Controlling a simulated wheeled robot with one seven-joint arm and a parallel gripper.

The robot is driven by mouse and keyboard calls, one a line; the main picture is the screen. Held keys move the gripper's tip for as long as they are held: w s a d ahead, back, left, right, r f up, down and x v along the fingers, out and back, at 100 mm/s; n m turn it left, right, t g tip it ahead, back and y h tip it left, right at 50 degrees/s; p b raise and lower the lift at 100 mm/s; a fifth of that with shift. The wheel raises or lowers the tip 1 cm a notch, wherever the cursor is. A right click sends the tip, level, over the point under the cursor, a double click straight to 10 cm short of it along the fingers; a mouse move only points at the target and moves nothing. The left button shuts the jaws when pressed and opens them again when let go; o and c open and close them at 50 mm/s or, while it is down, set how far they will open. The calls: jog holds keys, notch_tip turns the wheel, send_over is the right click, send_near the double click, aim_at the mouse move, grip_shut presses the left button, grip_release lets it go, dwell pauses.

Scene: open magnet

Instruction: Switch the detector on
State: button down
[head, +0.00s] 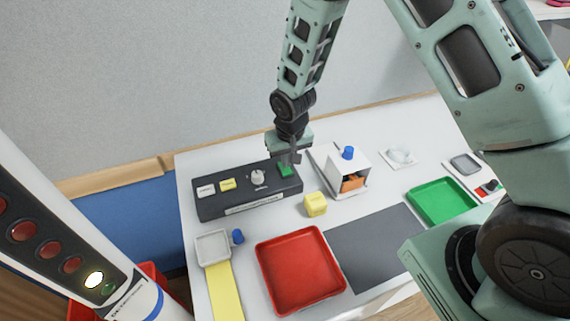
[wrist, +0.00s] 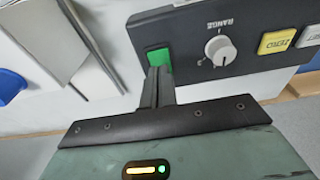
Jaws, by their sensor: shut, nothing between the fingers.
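The detector (head: 248,196) is a dark grey box at the back left of the white table. On its top are a white button (head: 206,190), a yellow button (head: 228,184), marked ZERO in the wrist view (wrist: 277,42), a RANGE knob (head: 258,177) and a green switch (head: 285,171) at the right end. My gripper (head: 290,158) is shut and empty, pointing down over the green switch. In the wrist view its fingertips (wrist: 158,70) are at the edge of the green switch (wrist: 158,56) and hide part of it. I cannot tell whether they touch it or whether it is lit.
Right of the detector stands a white open box (head: 349,168) with a blue knob and an orange thing inside. A yellow cube (head: 315,204) is in front. A red tray (head: 298,270), a grey mat (head: 372,245) and a green tray (head: 442,201) lie nearer.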

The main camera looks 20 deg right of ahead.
aim_at(287, 172)
notch_tip(287, 172, up, 5)
jog(key=p, duration=0.2)
jog(key=shift+p, duration=0.4)
jog(key=shift+s+a, duration=0.1)
jog(key=s+a+r+n+g+y+b, duration=0.1)
jog(key=s+a+r+n+b, duration=0.15)
jog(key=s, duration=0.35)
jog(key=s+a+r+n+b, duration=0.1)
jog(key=s+a+r+b, duration=0.3)
jog(key=s, duration=0.2)
jog(key=s+r+n+b, duration=0.1)
jog(key=s+n+b, duration=0.3)
jog(key=s, duration=1.1)
jog(key=shift+s+d+r+g+b, duration=0.2)
jog(key=shift+s+r+g+b, duration=0.2)
jog(key=shift+b, duration=0.25)
